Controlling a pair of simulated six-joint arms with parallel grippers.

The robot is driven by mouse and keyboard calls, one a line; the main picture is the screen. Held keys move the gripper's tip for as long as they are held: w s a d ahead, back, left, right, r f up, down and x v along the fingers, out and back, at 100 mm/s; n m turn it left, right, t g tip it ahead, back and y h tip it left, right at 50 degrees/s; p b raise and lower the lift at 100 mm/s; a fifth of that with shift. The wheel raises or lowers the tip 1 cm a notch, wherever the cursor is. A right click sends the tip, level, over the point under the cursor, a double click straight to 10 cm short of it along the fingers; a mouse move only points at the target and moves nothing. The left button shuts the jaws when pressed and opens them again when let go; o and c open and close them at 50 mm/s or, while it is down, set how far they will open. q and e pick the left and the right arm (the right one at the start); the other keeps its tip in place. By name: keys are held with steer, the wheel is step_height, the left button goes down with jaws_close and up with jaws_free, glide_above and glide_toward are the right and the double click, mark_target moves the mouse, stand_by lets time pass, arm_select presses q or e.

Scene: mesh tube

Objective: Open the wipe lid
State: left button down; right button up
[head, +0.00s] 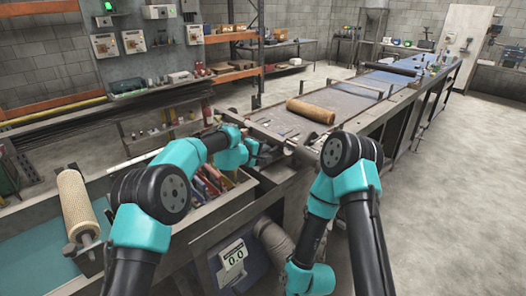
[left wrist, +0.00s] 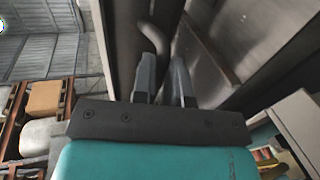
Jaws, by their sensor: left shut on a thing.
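My left gripper (head: 264,153) reaches to the near-left end of the long metal bench. In the left wrist view my left gripper (left wrist: 164,62) has its two grey fingers close together around a curved grey metal bar (left wrist: 155,36), which looks like a handle beside a flat metal panel (left wrist: 216,62). The fingers hide part of the bar. I cannot tell for certain which part is the wipe lid. My right arm bends downward at the lower right, and its fingers do not show.
A tan mesh roll (head: 310,110) lies on the bench (head: 268,118). Another mesh tube (head: 77,205) is on a holder at the left. A bin of coloured items (head: 211,184) lies under my left arm. Below are a grey hose (head: 273,240) and a display box (head: 233,257). The floor at right is clear.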

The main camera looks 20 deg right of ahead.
arm_select(q)
steer(key=shift+s+d+f, duration=0.15)
steer(key=shift+s+f, duration=0.05)
steer(key=shift+f, duration=0.2)
steer(key=shift+s+d+f, duration=0.1)
steer(key=shift+s+f, duration=0.05)
steer(key=shift+f, duration=0.25)
steer(key=c, duration=1.2)
jaws_free()
steer(key=shift+a, duration=0.1)
steer(key=shift+o, duration=0.2)
steer(key=shift+r, duration=0.1)
steer(key=shift+r, duration=0.1)
steer(key=v, duration=1.7)
steer(key=shift+w+a+r, duration=0.2)
steer(key=shift+a+r, duration=0.05)
steer(key=shift+a, duration=0.1)
steer(key=shift+a, duration=0.1)
